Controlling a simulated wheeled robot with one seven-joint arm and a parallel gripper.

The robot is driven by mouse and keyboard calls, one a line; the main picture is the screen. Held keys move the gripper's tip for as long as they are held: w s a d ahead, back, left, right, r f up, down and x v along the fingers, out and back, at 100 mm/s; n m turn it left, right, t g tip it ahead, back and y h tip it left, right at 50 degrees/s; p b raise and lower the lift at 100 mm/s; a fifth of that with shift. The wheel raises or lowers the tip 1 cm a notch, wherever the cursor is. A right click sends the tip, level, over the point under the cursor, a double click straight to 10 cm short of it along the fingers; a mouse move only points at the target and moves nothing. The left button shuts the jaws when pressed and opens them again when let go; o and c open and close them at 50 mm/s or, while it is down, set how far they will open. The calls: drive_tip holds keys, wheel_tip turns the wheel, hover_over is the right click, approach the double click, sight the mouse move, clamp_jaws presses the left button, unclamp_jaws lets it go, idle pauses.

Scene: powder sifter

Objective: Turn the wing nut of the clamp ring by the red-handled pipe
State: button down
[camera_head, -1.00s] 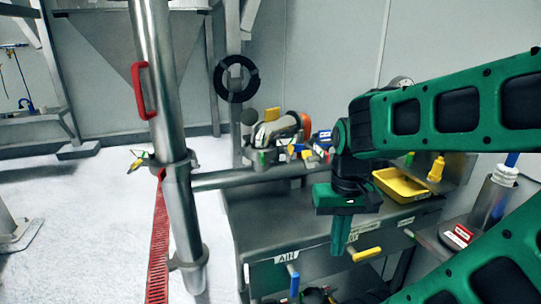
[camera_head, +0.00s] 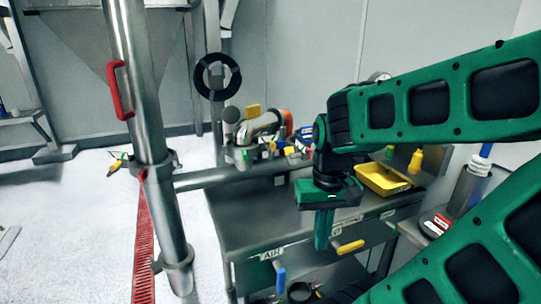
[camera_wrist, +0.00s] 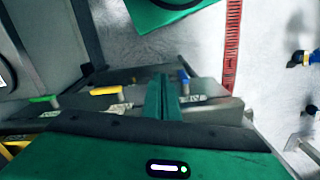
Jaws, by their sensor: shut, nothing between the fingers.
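The steel pipe (camera_head: 138,100) with the red handle (camera_head: 120,90) stands slightly tilted at the left in the head view. A clamp ring (camera_head: 160,163) goes around it below the handle. A small yellow-and-green piece (camera_head: 118,163), which looks like the wing nut, sticks out at the ring's left; its exact shape is too small to tell. My gripper (camera_head: 322,246) points down in front of the bench, well to the right of the pipe and clamp ring. It is shut and empty. In the wrist view its fingers (camera_wrist: 164,97) are together, apart from any object.
A grey drawer bench (camera_head: 240,222) stands behind my gripper, with a yellow tray (camera_head: 385,181) and tools on it. A horizontal pipe (camera_head: 215,178) runs from the clamp ring toward the bench. Pale floor (camera_head: 60,220) is open at left.

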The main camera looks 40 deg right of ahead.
drive_tip(key=c, duration=2.1)
unclamp_jaws()
drive_tip(key=shift+s+r, duration=0.1)
drive_tip(key=shift+o, duration=1)
drive_tip(key=shift+d+r, duration=0.2)
drive_tip(key=shift+r, duration=0.4)
drive_tip(key=n+t, duration=0.3)
drive_tip(key=t, duration=0.2)
approach(273, 143)
drive_tip(key=x, duration=1)
drive_tip(key=shift+f, duration=0.35)
clamp_jaws()
